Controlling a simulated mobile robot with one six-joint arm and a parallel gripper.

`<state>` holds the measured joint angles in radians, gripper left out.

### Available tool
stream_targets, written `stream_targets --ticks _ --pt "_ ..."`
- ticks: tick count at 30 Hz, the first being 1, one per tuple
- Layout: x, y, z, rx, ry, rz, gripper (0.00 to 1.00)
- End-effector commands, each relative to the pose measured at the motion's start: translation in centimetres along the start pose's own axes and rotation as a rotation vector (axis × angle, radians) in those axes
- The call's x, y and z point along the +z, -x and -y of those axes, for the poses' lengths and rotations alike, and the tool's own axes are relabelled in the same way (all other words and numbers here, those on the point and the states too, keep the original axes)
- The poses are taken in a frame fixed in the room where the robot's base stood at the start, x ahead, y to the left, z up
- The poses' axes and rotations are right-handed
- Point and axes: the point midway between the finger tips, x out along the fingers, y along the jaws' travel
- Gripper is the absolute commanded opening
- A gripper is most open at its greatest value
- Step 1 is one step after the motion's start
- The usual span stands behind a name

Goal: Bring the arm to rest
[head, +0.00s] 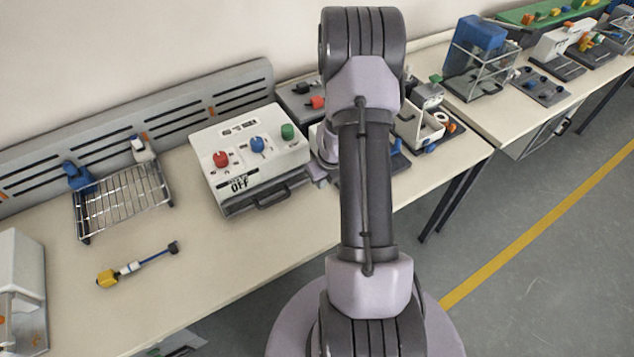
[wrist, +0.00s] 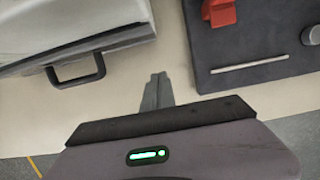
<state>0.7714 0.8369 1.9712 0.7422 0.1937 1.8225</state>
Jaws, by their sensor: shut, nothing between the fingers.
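My gripper (wrist: 156,92) shows in the wrist view with its fingers together and nothing between them. It is over the pale table top, in the gap between the white machine and a dark board. In the head view my arm stands upright in the middle of the picture, and its links hide most of the gripper.
The white machine (head: 247,163) has red, blue and green knobs and a dark handle (wrist: 76,70). The dark board (wrist: 265,50) carries a red part (wrist: 218,12). A wire rack (head: 124,199) and a yellow-ended tool (head: 137,264) are at left.

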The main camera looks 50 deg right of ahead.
Motion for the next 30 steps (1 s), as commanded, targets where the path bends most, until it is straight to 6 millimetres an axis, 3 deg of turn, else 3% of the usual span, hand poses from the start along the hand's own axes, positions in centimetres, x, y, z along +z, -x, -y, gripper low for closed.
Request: stream_targets --ticks 1,6,14,17,20,23,24,27,30 --pt "0.5 2.9 0.1 -0.003 -0.001 0.005 0.0" --pt "0.3 6.9 0.0 -0.002 -0.001 0.001 0.0" --pt "0.0 8.3 0.0 0.0 0.0 -0.001 0.0" --pt "1.1 9.2 -1.3 0.007 0.093 0.019 0.0" --pt "3.8 13.2 -6.4 0.026 0.46 0.09 0.0" --pt "4.1 19.3 -14.9 0.033 1.05 0.191 0.0" --pt "3.0 21.7 -18.2 0.025 1.301 0.232 0.0" --pt "-1.9 26.5 -24.8 -0.03 1.9 0.327 0.0" --pt "-7.7 29.2 -28.3 -0.121 2.397 0.4 0.0"
